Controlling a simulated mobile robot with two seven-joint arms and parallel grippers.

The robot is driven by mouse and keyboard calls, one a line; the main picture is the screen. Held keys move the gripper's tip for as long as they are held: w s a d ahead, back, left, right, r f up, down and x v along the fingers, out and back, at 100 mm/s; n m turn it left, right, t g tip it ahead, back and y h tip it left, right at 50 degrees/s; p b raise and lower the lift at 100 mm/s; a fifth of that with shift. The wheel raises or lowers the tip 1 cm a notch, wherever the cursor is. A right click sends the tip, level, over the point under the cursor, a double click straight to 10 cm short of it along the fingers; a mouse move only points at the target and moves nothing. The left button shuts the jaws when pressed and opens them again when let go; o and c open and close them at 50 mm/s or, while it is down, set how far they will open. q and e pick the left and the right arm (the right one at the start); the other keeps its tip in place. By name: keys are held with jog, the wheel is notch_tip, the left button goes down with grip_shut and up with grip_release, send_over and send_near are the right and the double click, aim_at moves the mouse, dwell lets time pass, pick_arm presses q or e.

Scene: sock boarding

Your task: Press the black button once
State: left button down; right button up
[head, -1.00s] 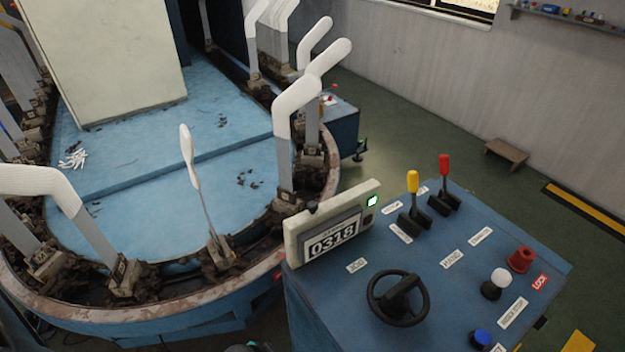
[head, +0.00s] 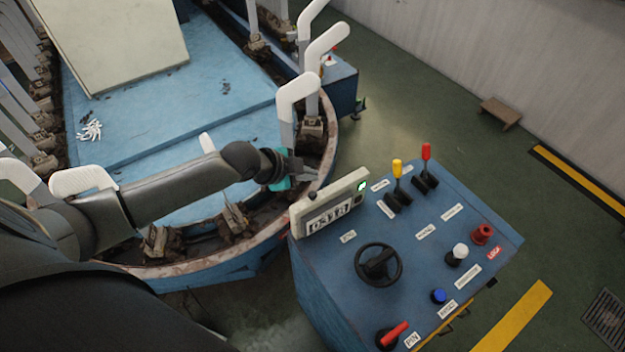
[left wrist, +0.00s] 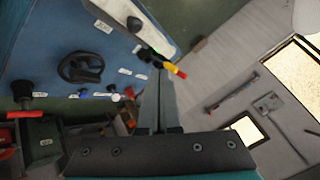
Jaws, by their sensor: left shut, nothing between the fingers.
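The blue control console (head: 335,250) stands at the right of the head view. On it is a pale counter box (head: 345,192) with a lit green light (head: 361,187). A small black button (head: 311,196) sticks up from the box's top edge; it also shows in the left wrist view (left wrist: 134,24). A dark round spot (head: 357,200) sits below the green light. My left gripper (head: 312,172) is shut and empty, just behind the box and apart from the button as far as I can see. Its fingers show in the left wrist view (left wrist: 159,75). My right gripper is not in view.
A steering wheel (head: 379,264), yellow lever (head: 397,170), red lever (head: 426,153), white knob (head: 460,251), red knob (head: 482,234), blue button (head: 438,296) and red-handled switch (head: 394,334) crowd the console. White sock forms (head: 298,90) stand along the carousel behind the gripper.

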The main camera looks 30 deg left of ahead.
pick_arm(q)
jog(key=r, duration=0.1)
jog(key=w+a+r, duration=0.1)
jog(key=shift+r+m, duration=0.35)
jog(key=shift+m, duration=0.05)
jog(key=b, duration=0.7)
send_over(313, 196)
jog(key=a, duration=0.1)
notch_tip(313, 196, down, 8)
jog(key=shift+s+a, duration=0.1)
jog(key=shift+s, duration=0.05)
jog(key=shift+f, duration=0.45)
jog(key=shift+f+b, duration=0.1)
jog(key=shift+b, duration=0.25)
dwell(0.8)
jog(key=shift+f, duration=0.25)
